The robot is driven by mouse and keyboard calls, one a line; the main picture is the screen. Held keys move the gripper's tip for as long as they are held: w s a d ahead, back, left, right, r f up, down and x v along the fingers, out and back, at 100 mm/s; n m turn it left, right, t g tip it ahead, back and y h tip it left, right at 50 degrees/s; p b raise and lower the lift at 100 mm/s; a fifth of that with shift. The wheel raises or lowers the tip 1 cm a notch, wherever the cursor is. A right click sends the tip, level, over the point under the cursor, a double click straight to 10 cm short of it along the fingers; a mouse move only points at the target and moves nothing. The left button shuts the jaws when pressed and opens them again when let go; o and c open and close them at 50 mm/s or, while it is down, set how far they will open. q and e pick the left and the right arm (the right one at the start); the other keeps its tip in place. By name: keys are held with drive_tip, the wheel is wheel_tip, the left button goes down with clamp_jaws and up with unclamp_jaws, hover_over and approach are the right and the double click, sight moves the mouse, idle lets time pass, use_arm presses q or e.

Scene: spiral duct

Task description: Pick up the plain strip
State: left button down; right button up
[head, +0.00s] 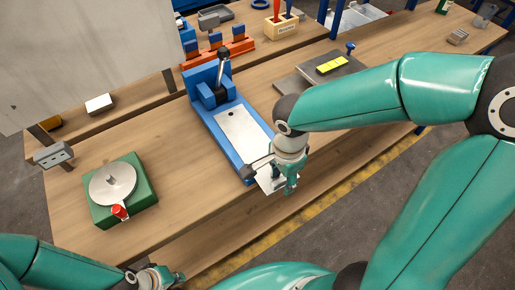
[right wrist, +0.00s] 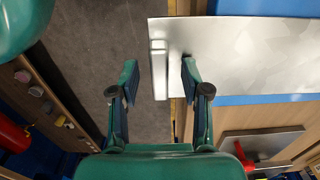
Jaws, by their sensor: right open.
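The plain strip (head: 240,131) is a flat bare metal sheet lying on a blue tool (head: 213,122) on the bench, with a small dark spot near its far end. In the right wrist view the strip (right wrist: 240,52) comes in from the right, and its near end lies over the gap between the fingers. My right gripper (head: 280,187) is at the bench's front edge by the strip's near end. In the right wrist view my right gripper (right wrist: 160,82) is open, with no visible grip on the strip. My left gripper (head: 165,278) is low at the bottom edge, its fingers unclear.
A green base with a round metal disc (head: 112,182) and red knob stands on the bench at left. A dark plate with a yellow label (head: 332,65) lies to the right behind my right arm. Orange holders (head: 218,51) stand behind. The bench front between disc and blue tool is clear.

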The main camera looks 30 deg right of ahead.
clamp_jaws()
drive_tip(key=shift+w+r, duration=0.1)
idle(0.3)
